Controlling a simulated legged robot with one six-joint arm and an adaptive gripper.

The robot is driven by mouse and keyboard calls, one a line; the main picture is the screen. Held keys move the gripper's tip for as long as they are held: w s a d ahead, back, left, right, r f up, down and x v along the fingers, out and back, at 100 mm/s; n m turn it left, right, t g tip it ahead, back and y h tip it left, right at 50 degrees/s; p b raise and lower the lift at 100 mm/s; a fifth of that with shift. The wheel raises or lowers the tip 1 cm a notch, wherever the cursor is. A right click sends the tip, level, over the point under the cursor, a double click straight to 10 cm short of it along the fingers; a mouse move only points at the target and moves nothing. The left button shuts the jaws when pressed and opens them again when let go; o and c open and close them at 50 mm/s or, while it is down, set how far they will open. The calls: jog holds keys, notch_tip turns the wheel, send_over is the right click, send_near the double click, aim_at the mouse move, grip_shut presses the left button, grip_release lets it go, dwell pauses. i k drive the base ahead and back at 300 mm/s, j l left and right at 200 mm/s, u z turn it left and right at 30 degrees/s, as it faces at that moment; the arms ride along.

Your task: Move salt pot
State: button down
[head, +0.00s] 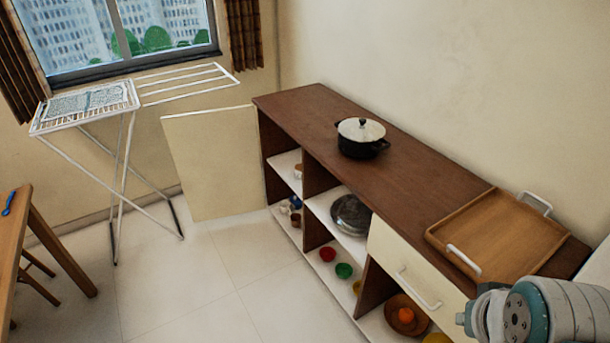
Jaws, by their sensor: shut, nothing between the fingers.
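A black pot (361,147) with a white lid and black knob stands upright on the brown cabinet top (320,115), left of the tray. Small items stand on the left shelves: a pale brown one (298,171) on the upper shelf, a blue and white one (294,201) and brown ones below. I cannot tell which thing is the salt pot. Part of my arm shows at the bottom right, apart from all of these. My gripper's fingers are not in view.
A wooden tray (500,236) with white handles sits on the cabinet's right end. The cabinet door (214,163) stands open at the left. Lower shelves hold a metal pan (351,214) and coloured bowls. A drying rack (122,112) and wooden table (22,230) stand left. The floor between is clear.

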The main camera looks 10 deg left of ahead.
aim_at(297, 170)
jog(key=i+j, duration=0.25)
jog(key=j, duration=0.3)
jog(key=i+j+z, duration=0.1)
jog(key=i+j, duration=0.15)
jog(key=j, duration=0.3)
jog(key=i+j, duration=0.2)
jog(key=j, duration=0.35)
jog(key=i+j+z, duration=0.1)
jog(key=j, duration=0.45)
jog(key=i+j, duration=0.3)
jog(key=j, duration=0.3)
jog(key=i+j, duration=0.2)
jog(key=j, duration=0.35)
jog(key=i+j+z, duration=0.1)
jog(key=j, duration=0.5)
jog(key=i+j, duration=0.3)
jog(key=j, duration=0.3)
jog(key=i+l, duration=0.3)
jog(key=i, duration=0.15)
jog(key=z, duration=0.05)
